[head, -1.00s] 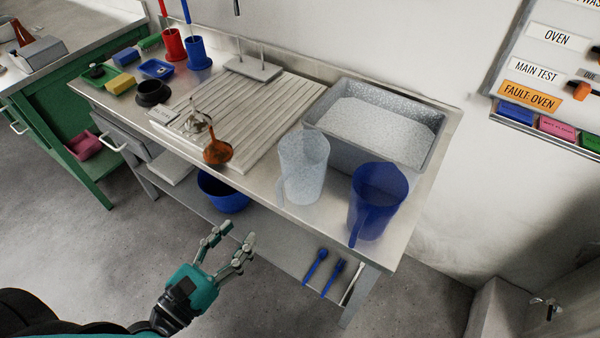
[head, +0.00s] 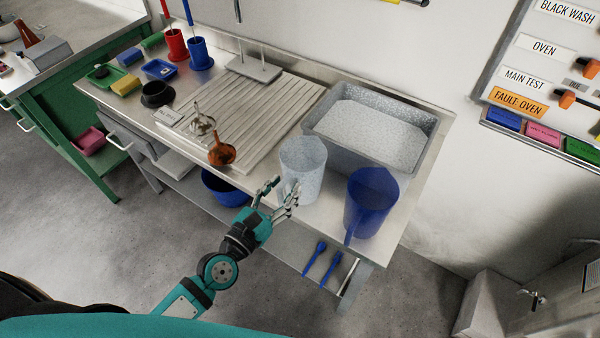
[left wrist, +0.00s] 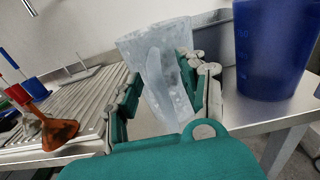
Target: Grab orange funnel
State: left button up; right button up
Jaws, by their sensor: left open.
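The orange funnel (head: 221,154) lies at the front edge of the ribbed drainboard in the head view. It also shows at the left of the left wrist view (left wrist: 58,134). My left gripper (head: 280,193) is open and empty, at the table's front edge in front of the clear jug (head: 303,165). In the left wrist view the clear jug (left wrist: 160,75) stands beyond and between the open fingers (left wrist: 160,100); I cannot tell whether they touch it. The funnel is to the left of my gripper and apart from it. My right gripper is not in view.
A blue jug (head: 368,205) stands to the right of the clear one. A grey sink (head: 428,140) is behind them. The ribbed drainboard (head: 270,115), a black round pot (head: 156,94) and a clear glass piece (head: 200,122) lie to the left. A blue bowl (head: 225,188) sits on the lower shelf.

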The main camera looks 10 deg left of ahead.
pick_arm(q)
jog(key=shift+w+d, duration=0.1)
jog(key=shift+w, duration=0.05)
grip_shut()
dwell(0.4)
